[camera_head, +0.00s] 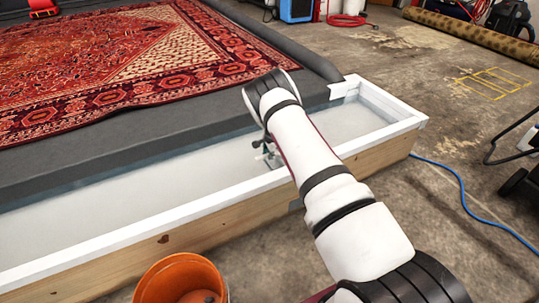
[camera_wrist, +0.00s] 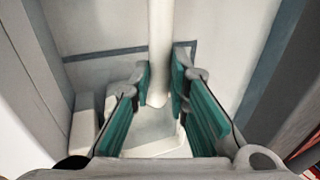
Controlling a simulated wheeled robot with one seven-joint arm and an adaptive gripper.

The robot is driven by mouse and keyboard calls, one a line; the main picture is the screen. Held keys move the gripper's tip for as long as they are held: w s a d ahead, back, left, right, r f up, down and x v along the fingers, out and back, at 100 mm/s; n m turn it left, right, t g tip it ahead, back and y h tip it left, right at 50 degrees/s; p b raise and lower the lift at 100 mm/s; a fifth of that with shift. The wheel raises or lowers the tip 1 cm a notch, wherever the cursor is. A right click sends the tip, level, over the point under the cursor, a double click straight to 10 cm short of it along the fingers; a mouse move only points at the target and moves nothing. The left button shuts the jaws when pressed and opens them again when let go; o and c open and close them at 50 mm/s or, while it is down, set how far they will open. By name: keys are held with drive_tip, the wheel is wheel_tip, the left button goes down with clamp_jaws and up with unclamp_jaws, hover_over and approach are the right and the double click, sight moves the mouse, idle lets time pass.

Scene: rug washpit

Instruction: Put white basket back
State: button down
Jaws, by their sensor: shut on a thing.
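My gripper (camera_head: 266,150) is low inside the white-lined trough, partly hidden by my arm in the head view. In the wrist view, the teal finger pads of my gripper (camera_wrist: 160,88) stand on both sides of a white upright post (camera_wrist: 160,40). The gripper is shut on this post, which looks like the handle of the white basket. A pale, wider part (camera_wrist: 155,135) shows below the post between the fingers. The basket's full shape is hidden, and I cannot make it out in the head view.
The trough (camera_head: 190,211) has white rims and a wooden front. A red patterned rug (camera_head: 95,65) lies on the dark platform behind it. An orange bucket (camera_head: 182,275) stands in front. A blue hose (camera_head: 465,200) crosses the floor at right.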

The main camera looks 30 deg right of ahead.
drive_tip(key=c, duration=2)
unclamp_jaws()
drive_tip(key=shift+f, duration=0.15)
drive_tip(key=o, duration=0.5)
drive_tip(key=shift+c, duration=0.2)
